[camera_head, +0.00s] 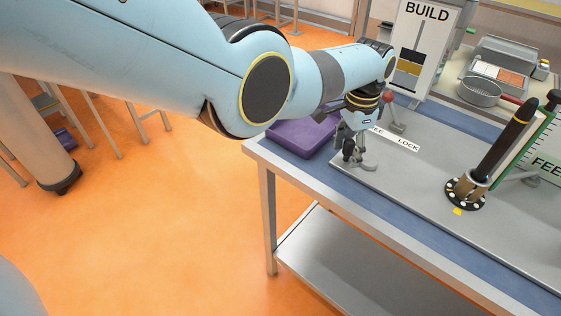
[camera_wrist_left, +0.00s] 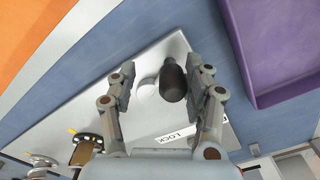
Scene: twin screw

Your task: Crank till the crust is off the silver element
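My left gripper (camera_head: 357,158) reaches down over the near left part of the grey plate. In the left wrist view its fingers (camera_wrist_left: 163,84) stand apart on either side of a black rounded handle (camera_wrist_left: 173,82). The right finger is close to the handle; a gap shows on the left side, with a pale round part there. I cannot tell whether either finger touches. A tilted black bar (camera_head: 503,143) stands in a round, dotted flange (camera_head: 467,190) at the right. I cannot pick out the silver element or its crust. My right gripper is out of view.
A purple tray (camera_head: 300,138) lies left of the grey plate on the blue-topped bench (camera_head: 345,200). A red-knobbed lever (camera_head: 388,98) stands behind my gripper by the LOCK label (camera_head: 408,145). A BUILD board (camera_head: 424,40) and a sieve (camera_head: 481,92) are behind. The plate's middle is clear.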

